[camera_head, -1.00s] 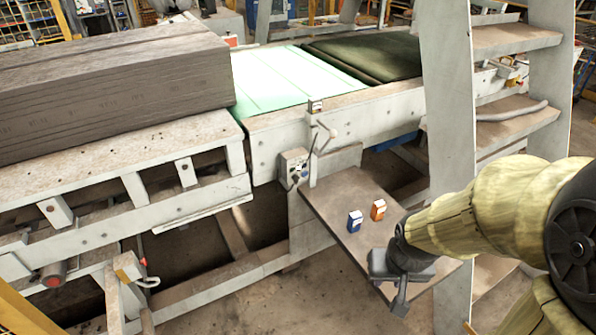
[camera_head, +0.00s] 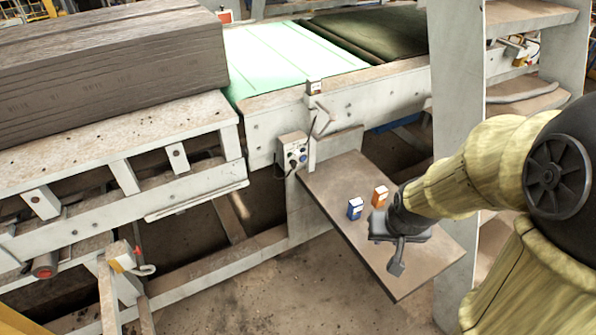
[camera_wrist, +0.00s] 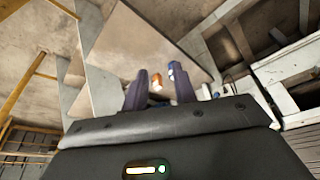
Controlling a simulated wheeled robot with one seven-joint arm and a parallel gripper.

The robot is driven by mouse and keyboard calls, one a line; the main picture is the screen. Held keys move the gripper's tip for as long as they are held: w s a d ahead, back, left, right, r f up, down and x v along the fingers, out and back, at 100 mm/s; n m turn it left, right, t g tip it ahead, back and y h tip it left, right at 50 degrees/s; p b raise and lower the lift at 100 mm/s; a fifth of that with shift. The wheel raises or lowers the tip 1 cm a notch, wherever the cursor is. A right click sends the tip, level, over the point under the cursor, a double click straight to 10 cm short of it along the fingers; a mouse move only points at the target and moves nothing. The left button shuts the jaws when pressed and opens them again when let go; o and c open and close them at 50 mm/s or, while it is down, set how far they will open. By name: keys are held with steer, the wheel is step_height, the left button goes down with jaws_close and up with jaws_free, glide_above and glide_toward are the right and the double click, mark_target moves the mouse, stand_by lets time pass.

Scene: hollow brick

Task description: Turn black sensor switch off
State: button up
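A small grey control box (camera_head: 292,152) with several dark and blue knobs is fixed to the conveyor frame, left of the small table. The knobs are too small to tell which is the black sensor switch or how it is set. My gripper (camera_head: 388,254) is over the right part of the small table, well right of and nearer than the control box. In the wrist view my gripper (camera_wrist: 160,88) has its two dark fingers apart with nothing held between them. I cannot make out the control box clearly in the wrist view.
A brown table (camera_head: 335,180) carries a blue-and-white carton (camera_head: 355,209) and an orange-and-white carton (camera_head: 380,196), close to my gripper. A white ladder post (camera_head: 457,95) stands behind my arm. A conveyor with a grey brick stack (camera_head: 110,75) lies left. Bare floor shows in front.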

steer(key=w+a+f+t+b, duration=0.1)
steer(key=w+f+t+b, duration=0.1)
steer(key=w+f, duration=0.35)
steer(key=w+a+f+t+b, duration=0.1)
steer(key=w+f+t+b, duration=0.15)
steer(key=w, duration=0.55)
steer(key=w+a+f+t+y+b, duration=0.6)
steer(key=w+a+f+y+b, duration=0.4)
steer(key=w+f, duration=0.4)
steer(key=shift+w+a+f+n+t, duration=0.15)
steer(key=shift+w+a+n+t, duration=0.25)
steer(key=shift+w+a, duration=0.4)
steer(key=shift+s, duration=0.1)
steer(key=shift+a, duration=0.1)
glide_toward(294, 164)
steer(key=x, duration=0.7)
steer(key=shift+f, duration=0.25)
